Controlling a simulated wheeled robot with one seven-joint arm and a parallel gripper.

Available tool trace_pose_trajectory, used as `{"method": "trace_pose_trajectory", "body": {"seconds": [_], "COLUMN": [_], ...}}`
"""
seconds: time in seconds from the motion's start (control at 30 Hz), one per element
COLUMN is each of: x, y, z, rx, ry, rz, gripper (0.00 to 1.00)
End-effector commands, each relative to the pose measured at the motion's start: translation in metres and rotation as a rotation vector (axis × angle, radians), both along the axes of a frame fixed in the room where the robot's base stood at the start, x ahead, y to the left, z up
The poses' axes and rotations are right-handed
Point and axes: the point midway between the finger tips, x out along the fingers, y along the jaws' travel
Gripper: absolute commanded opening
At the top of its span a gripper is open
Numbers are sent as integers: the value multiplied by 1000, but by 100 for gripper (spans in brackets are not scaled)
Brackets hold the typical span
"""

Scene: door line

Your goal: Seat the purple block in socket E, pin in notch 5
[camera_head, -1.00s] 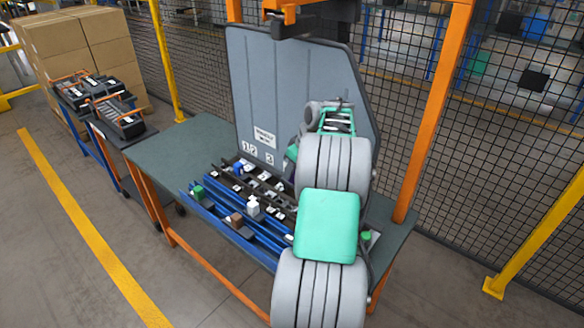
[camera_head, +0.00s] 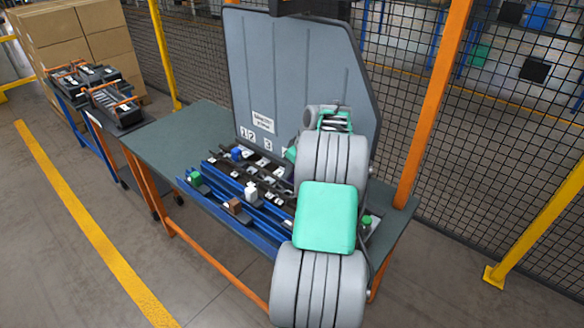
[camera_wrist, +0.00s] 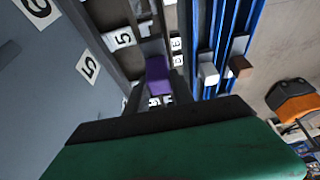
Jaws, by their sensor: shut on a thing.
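The purple block (camera_wrist: 158,75) shows in the wrist view, between the dark fingers of my gripper (camera_wrist: 157,92), which is shut on it. It is over or at the dark rail row next to a white "5" label (camera_wrist: 122,38). I cannot tell whether its pin is in a notch, or whether it touches the socket bottom. Socket E's own letter is not clearly readable.
A grey upright panel (camera_head: 300,70) stands close behind the rails, with another "5" label (camera_wrist: 87,66). Blue rails (camera_wrist: 222,60) run alongside, with a white block (camera_wrist: 208,73) and a brown block (camera_wrist: 240,66). The table's left part (camera_head: 180,140) is clear.

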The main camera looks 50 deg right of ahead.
Motion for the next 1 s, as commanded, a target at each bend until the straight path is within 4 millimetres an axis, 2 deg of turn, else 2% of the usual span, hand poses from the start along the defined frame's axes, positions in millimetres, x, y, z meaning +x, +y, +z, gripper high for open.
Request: {"method": "trace_pose_trajectory", "body": {"seconds": [0.27,0.8,1.0], "x": [0,0,0], "y": [-1,-1,-1], "z": [-8,-45,-48], "rx": [-2,-1,-2], "ry": [-1,-1,-2], "rz": [-1,0,-1], "gripper": [0,0,0]}}
